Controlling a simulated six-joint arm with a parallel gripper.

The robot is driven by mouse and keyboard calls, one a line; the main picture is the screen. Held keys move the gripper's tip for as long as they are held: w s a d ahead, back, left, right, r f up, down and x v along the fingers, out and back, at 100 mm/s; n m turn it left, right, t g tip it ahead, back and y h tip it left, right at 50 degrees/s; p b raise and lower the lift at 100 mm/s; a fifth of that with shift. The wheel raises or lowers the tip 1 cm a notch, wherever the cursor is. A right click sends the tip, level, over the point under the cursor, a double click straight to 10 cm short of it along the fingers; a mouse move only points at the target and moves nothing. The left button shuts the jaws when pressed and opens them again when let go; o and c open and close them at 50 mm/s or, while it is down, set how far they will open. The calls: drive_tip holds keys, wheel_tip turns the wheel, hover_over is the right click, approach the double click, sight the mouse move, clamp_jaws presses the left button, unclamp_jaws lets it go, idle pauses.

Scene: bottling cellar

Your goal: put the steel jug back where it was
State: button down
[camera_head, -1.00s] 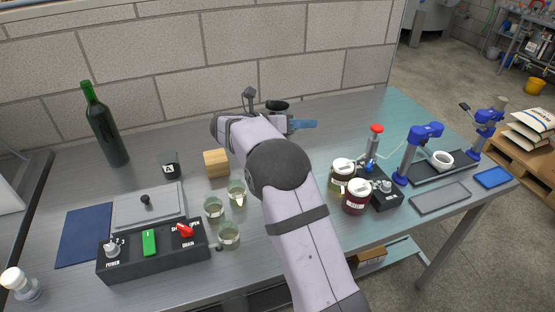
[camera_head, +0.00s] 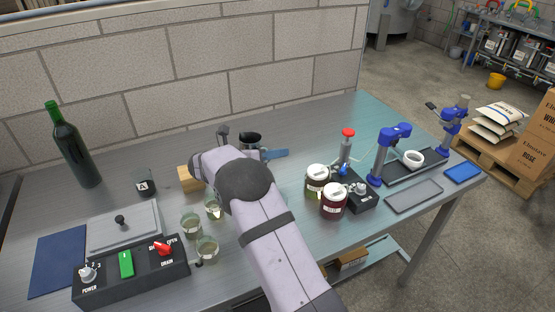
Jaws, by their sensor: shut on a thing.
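The steel jug (camera_head: 250,137) shows just beyond the end of my arm, at the back middle of the steel table. Its dark open mouth and part of its upper body are visible. The jug looks about upright. My gripper (camera_head: 264,152) is shut on the jug. One blue finger shows at the jug's right side. The rest of the gripper and the jug's lower part are hidden by my arm, so I cannot tell whether the jug's base touches the table.
A wooden block (camera_head: 189,179) and several glasses (camera_head: 191,226) stand left of my arm. A green bottle (camera_head: 70,150) is farther left. Two lidded jars (camera_head: 333,202) and a blue-headed stand (camera_head: 392,140) are on the right. The back right tabletop (camera_head: 315,125) is clear.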

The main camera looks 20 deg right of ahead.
drive_tip(key=shift+f, duration=1.2)
drive_tip(key=shift+f, duration=0.1)
drive_tip(key=c, duration=1.9)
unclamp_jaws()
drive_tip(key=b+v, duration=0.1)
drive_tip(key=v, duration=0.5)
drive_tip(key=shift+a, duration=0.35)
drive_tip(key=shift+s+a+r, duration=0.15)
drive_tip(key=shift+a+r, duration=0.15)
drive_tip(key=shift+a, duration=0.05)
